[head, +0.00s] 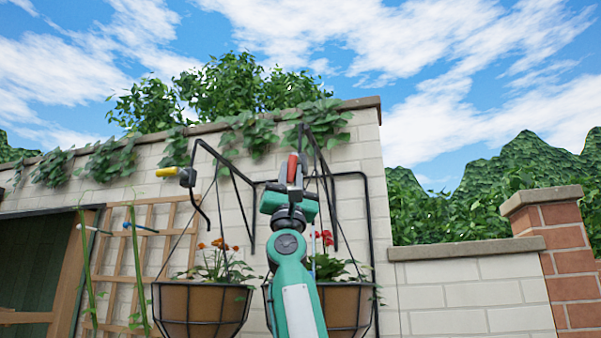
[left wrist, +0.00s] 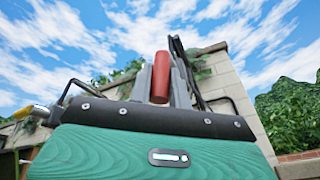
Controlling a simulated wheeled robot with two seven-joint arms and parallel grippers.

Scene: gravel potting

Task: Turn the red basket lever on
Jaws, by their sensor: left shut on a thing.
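The red lever (head: 293,167) points upward at the top of the right hanging basket's black bracket (head: 316,165). My left gripper (head: 291,183) comes up from below and is shut on the red lever. In the left wrist view the red handle (left wrist: 161,76) stands upright between the grey fingers, its upper end showing above them. The gripper body and arm hide the lever's base and part of the right basket (head: 345,305), which holds red flowers. My right gripper is in neither view.
A yellow lever (head: 167,172) lies sideways on the left bracket (head: 228,170), above the left basket (head: 202,308) with orange flowers. A pale block wall (head: 355,150) stands close behind. A wooden trellis (head: 120,235) is at left. Open sky lies above.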

